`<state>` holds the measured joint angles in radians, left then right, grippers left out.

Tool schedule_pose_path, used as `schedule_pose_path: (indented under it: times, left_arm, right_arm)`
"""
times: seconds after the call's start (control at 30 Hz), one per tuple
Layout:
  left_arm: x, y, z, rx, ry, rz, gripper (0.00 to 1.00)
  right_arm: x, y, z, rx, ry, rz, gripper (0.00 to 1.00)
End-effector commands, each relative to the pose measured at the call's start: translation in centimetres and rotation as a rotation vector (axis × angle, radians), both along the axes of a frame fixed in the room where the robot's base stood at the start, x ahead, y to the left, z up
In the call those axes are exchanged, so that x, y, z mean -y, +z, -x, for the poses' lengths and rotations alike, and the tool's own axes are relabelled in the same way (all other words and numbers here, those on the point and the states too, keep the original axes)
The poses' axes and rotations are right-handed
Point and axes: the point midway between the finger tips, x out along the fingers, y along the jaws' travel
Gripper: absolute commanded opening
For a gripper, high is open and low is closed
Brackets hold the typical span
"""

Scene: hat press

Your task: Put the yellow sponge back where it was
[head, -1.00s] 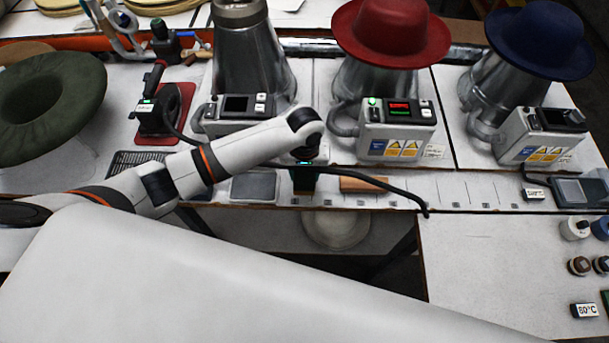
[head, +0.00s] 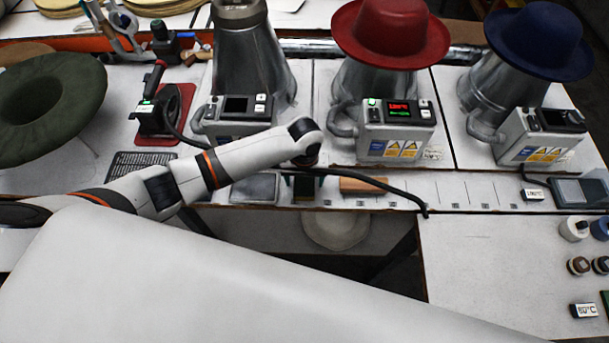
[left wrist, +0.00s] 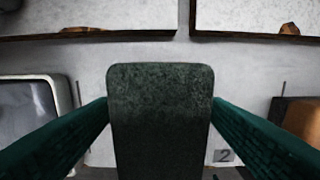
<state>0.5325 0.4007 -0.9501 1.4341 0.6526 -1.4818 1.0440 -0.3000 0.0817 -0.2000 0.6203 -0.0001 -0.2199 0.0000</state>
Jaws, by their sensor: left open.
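A dark green-topped block (left wrist: 160,120) stands between the two fingers of my left gripper (left wrist: 160,106) in the left wrist view. It also shows as a small dark block (head: 303,190) on the narrow front strip in the head view. It may be the sponge; I see no clear yellow face on it. My left gripper is open, with one dark green finger on each side of the block. In the head view my wrist and a black cable hide most of the gripper. My right gripper is not in view.
A grey pad (head: 255,188) lies left of the block and a brown block (head: 362,186) right of it. A label "2" (left wrist: 222,156) is on the strip. Behind are the presses, with a red hat (head: 392,35) and a blue hat (head: 540,40). The strip further right is mostly clear.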

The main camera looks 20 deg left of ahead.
Motion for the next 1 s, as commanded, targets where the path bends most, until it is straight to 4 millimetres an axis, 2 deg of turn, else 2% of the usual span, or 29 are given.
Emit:
schedule_pose_path:
  times: [0.17,0.6,0.8,1.0]
  left_arm:
    - [0.0,1.5,-0.1,0.003,-0.001,0.001,0.71]
    - [0.1,10.2,0.0,0.002,0.000,0.001,0.71]
    - [0.0,12.1,0.0,0.000,0.000,0.001,0.71]
    - [0.0,12.3,0.0,-0.001,0.000,0.000,0.71]
  right_arm:
    - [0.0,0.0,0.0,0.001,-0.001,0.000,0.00]
    - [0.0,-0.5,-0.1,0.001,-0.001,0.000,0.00]
    - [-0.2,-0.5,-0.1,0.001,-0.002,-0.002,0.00]
    - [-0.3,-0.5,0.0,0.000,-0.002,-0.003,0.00]
